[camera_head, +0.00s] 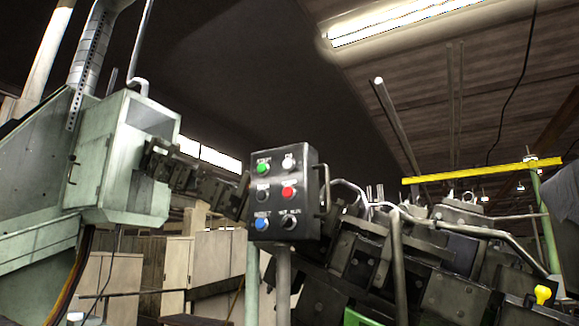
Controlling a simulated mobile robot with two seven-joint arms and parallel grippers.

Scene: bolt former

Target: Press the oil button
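A dark control box (291,200) stands on grey posts in the middle of the view, facing me and slightly turned. Its face carries a green button (264,169) at upper left and a white button (288,163) at upper right. A black button (263,197) sits at middle left and a red button (288,193) at middle right. A blue button (261,222) is at lower left and a black knob or button (288,223) at lower right. The small labels are too blurred to tell which is oil. Neither of my grippers is in view.
A handle (325,188) sticks out on the box's right side. The dark bolt former machinery (400,255) fills the right, with bent pipes close to the box. A pale green machine housing (120,155) stands at left. Light cabinets (215,255) are behind.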

